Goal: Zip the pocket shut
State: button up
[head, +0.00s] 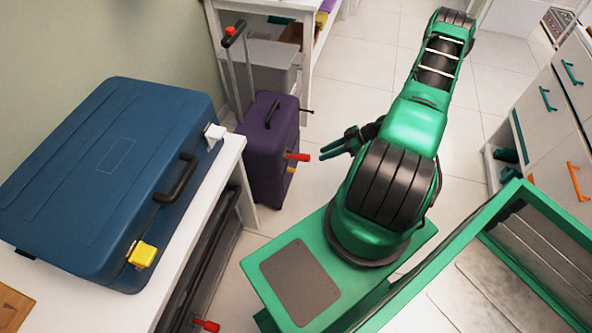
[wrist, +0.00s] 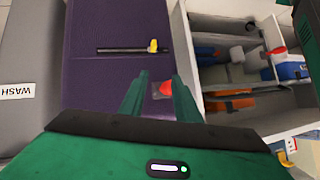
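A purple suitcase (head: 264,165) stands upright on the floor beside the white bench; its purple face (wrist: 108,85) fills the middle of the wrist view. A dark zip line (wrist: 122,50) runs across that face, with a yellow pull (wrist: 153,46) at its right end. A red tab (head: 298,156) sticks out from the suitcase's right side in the head view. My gripper (head: 322,151) is just right of the suitcase. In the wrist view my gripper (wrist: 160,76) has its fingers apart, with a small red piece (wrist: 166,88) between them; I see no finger closed on it.
A blue suitcase (head: 110,170) lies on the white bench (head: 225,160) at left. A grey case labelled WASH (wrist: 28,60) is left of the purple face. An open compartment (wrist: 230,22) with several items is at right. Drawers (head: 545,110) stand at far right; tiled floor (head: 350,75) is clear behind.

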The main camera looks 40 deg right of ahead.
aim_at(294, 169)
jog(key=a+f+t, duration=0.4)
jog(key=f+t, duration=0.1)
jog(key=f, duration=0.4)
jog(key=x, duration=1)
jog(key=shift+d+f, duration=0.15)
jog(key=shift+f, duration=0.05)
grip_shut()
